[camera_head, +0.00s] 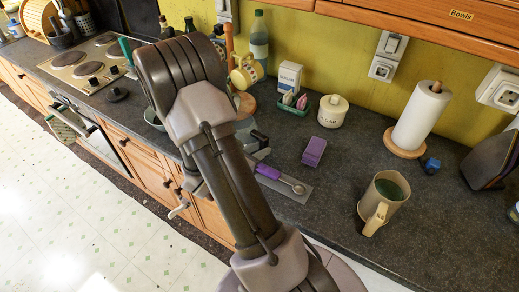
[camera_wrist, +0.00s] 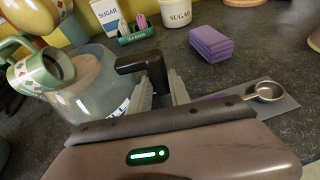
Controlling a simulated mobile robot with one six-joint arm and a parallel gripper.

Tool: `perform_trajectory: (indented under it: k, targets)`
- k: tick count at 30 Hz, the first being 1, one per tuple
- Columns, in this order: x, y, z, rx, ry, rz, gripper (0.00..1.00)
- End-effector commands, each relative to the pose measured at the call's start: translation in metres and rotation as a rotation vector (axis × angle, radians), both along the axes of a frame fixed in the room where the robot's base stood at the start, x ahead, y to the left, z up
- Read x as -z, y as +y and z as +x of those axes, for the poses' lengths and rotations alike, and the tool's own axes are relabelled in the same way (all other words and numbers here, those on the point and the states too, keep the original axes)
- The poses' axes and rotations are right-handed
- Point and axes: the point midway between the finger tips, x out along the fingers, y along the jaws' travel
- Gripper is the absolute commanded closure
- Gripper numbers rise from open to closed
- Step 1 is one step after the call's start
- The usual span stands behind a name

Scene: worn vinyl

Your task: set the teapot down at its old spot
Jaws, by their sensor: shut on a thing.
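The teapot (camera_wrist: 88,92) has a clear glass body and a dark handle (camera_wrist: 138,62) in the wrist view. My gripper (camera_wrist: 160,82) is shut on that dark handle, with one finger on each side of it. The fingers cover part of the handle and of the body's right side. In the head view my arm hides most of the teapot; a bit of glass (camera_head: 246,126) shows beside it. I cannot tell whether the teapot's base touches the counter.
A mug tree with patterned mugs (camera_head: 245,72) stands close behind the teapot. Nearby are a tea bag holder (camera_head: 291,105), a sugar canister (camera_head: 332,112), a purple sponge (camera_head: 314,150) and a purple-handled scoop (camera_head: 282,180). A jug (camera_head: 384,198) stands right. Counter between sponge and jug is clear.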

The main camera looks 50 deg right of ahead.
Motion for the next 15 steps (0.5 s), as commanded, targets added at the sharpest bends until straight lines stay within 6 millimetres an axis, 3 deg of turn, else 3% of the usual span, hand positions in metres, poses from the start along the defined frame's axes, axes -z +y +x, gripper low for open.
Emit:
perform_trajectory:
  k: [15]
  targets:
    - [0.0063, -0.0001, 0.0001, 0.000, -0.001, -0.001, 1.00]
